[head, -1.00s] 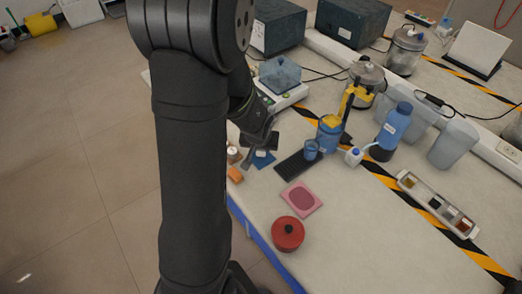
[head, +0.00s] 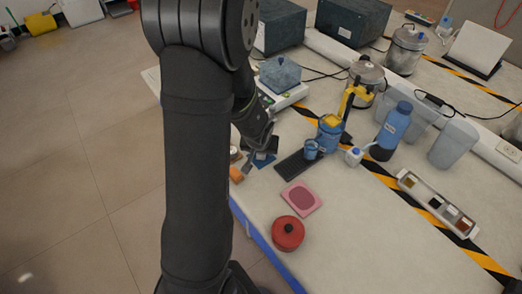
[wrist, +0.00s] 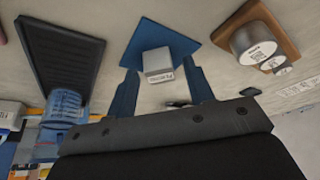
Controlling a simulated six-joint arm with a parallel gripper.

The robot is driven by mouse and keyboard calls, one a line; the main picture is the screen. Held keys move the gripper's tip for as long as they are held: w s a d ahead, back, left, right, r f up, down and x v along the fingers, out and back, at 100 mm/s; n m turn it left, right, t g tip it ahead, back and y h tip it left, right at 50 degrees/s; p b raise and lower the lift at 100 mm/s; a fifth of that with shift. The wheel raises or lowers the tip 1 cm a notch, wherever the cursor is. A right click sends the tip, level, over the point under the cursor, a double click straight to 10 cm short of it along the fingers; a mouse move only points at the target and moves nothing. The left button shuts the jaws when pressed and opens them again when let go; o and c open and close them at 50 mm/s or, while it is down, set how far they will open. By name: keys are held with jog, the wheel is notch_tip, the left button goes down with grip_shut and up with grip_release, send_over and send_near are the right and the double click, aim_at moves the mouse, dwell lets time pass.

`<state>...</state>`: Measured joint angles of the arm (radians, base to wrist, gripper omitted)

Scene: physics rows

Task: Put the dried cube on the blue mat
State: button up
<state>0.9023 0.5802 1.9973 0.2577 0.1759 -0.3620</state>
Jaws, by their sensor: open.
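A small pale grey cube (wrist: 158,65) with a printed white label shows in the wrist view. It sits over the near part of the blue mat (wrist: 150,33), seemingly resting on it. My gripper (wrist: 161,73) is open, with one dark blue finger on each side of the cube and gaps visible between. In the head view, my gripper (head: 256,158) is low at the blue mat (head: 265,160), near the bench's left edge. The cube cannot be made out clearly there, as my gripper and arm are in the way.
A wooden block (wrist: 262,22) with a labelled metal piece stands beside the mat. A black tray (head: 295,165) with a blue cup (head: 311,149) lies on the mat's other side. A pink mat (head: 301,198) and red pot (head: 288,233) are closer. Bare bench lies right of these.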

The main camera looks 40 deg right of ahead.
jog(key=v, duration=1.2)
jog(key=shift+r, duration=0.15)
jog(key=shift+x, duration=6.15)
jog(key=shift+r, duration=0.1)
